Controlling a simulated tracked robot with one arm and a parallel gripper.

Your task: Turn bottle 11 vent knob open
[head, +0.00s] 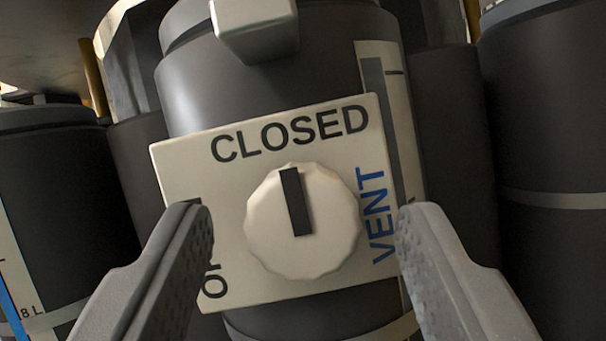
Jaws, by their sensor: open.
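A white scalloped knob (322,232) sits on a pale label plate (232,158) on the front of a dark grey bottle (200,85). The plate reads CLOSED at the top and VENT in blue on the right. Lettering on the left begins with O and is partly hidden by my left finger. The knob's black pointer mark (296,203) points up toward CLOSED. My gripper (304,222) is open, one finger on each side of the knob, with gaps between the fingers and the knob. No bottle number is visible.
Other dark bottles stand close on the left (50,190) and right (545,110). A pale block (254,30) juts from the bottle above the plate. A pale strip with a dark bar (396,75) runs down the bottle's right side.

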